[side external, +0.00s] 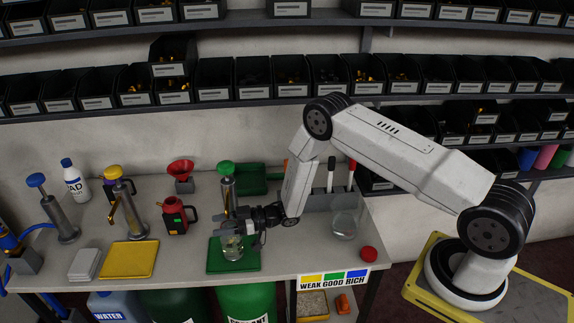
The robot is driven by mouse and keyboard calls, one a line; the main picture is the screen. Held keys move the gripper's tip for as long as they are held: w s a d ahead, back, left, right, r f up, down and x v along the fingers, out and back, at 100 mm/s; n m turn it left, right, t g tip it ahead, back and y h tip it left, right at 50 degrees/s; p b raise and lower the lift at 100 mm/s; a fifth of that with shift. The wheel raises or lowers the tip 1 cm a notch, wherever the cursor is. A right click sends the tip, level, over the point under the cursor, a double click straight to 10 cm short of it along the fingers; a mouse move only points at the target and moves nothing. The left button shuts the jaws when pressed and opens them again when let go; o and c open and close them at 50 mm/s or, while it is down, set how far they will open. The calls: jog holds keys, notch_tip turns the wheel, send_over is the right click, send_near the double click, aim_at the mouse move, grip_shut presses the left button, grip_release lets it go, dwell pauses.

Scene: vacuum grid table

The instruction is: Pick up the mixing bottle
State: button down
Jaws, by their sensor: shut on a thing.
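A small clear bottle (232,247), which I take to be the mixing bottle, is at the green tray (247,265). It looks upright, with a pale yellowish tint inside. My gripper (235,229) comes in from the right and is shut on the upper part of the bottle. The fingers and wrist hide part of its top. I cannot tell whether its base touches the tray or is slightly above it.
A green-capped metal pump (227,185) stands close behind my gripper. A red jug (176,217) and yellow tray (128,259) are to the left. A clear jar (344,226) and red lid (369,254) are to the right. Shelves of black bins hang above.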

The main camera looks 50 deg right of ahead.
jog(key=shift+r, duration=0.3)
jog(key=s+d, duration=0.2)
jog(key=s, duration=1.3)
jog(key=s+d, duration=0.2)
jog(key=s, duration=1.4)
jog(key=shift+s+d, duration=0.2)
jog(key=shift+d, duration=0.2)
dwell(0.4)
jog(key=shift+s, duration=0.15)
dwell(0.8)
